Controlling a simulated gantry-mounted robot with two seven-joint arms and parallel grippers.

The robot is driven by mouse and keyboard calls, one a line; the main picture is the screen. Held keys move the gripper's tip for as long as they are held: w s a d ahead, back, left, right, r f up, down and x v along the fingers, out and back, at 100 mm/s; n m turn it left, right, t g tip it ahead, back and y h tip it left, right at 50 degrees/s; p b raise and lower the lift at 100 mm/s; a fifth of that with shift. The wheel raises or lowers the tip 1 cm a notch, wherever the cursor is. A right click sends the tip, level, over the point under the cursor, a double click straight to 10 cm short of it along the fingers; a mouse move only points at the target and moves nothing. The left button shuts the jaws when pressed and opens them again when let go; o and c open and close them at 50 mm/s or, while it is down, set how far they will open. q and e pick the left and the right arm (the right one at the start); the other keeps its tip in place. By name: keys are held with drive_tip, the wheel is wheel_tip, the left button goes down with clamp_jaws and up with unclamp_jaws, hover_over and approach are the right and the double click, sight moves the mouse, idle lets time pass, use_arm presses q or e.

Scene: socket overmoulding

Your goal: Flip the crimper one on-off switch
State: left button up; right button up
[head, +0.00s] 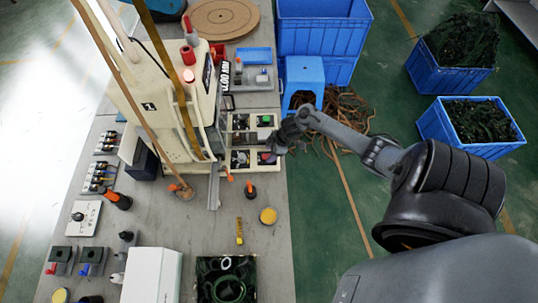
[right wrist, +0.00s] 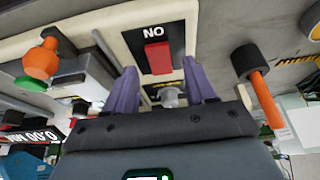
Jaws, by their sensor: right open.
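The crimper (head: 165,90) is a tall cream machine marked 1 on the grey bench in the head view. In the right wrist view a red rocker switch (right wrist: 158,57) sits on a black plate in a cream panel, with ON lettering that appears upside down. My right gripper (right wrist: 160,70) is open, its purple fingers on either side of the switch; I cannot tell whether they touch it. In the head view my right gripper (head: 268,154) is over the panel at the bench's right edge and covers part of it. My left gripper is not in view.
An orange-handled tool with a black end (right wrist: 260,85) stands right of the panel in the right wrist view. An orange knob (right wrist: 40,62) is at left. In the head view, a blue stool (head: 303,75) and blue crates (head: 320,40) stand beyond the gripper. Loose tools lie on the bench.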

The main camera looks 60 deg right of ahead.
drive_tip(key=shift+x, duration=1.05)
drive_tip(key=shift+c, duration=0.3)
